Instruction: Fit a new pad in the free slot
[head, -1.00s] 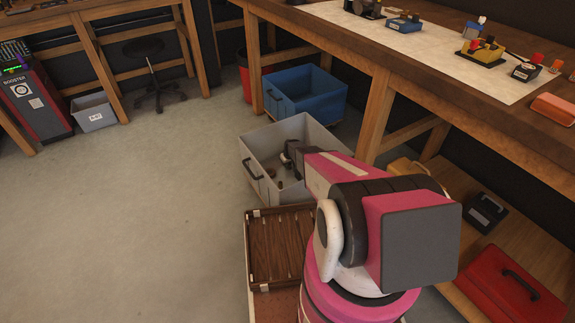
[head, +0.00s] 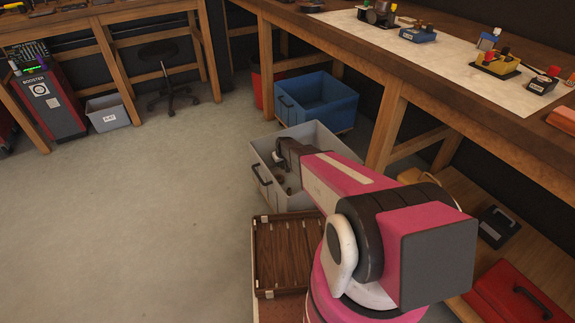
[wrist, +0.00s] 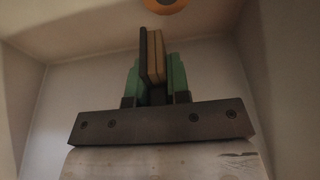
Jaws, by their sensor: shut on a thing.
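In the wrist view my gripper (wrist: 156,72) has green fingers, closed on a thin upright pad (wrist: 153,48). The pad has a dark plate on one side and tan layers on the other. It stands out beyond the fingertips. Pale walls surround the gripper. In the head view the dark end of my arm is over the grey bin (head: 262,172), and the fingers and pad are hidden from there. I cannot make out the free slot in either view.
A brown slatted wooden tray (head: 286,252) lies in front of the bin, partly behind my arm. A blue bin (head: 318,98) stands behind it. The workbench (head: 450,95) runs along the right, with a red case (head: 512,296) on its lower shelf. The floor at left is clear.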

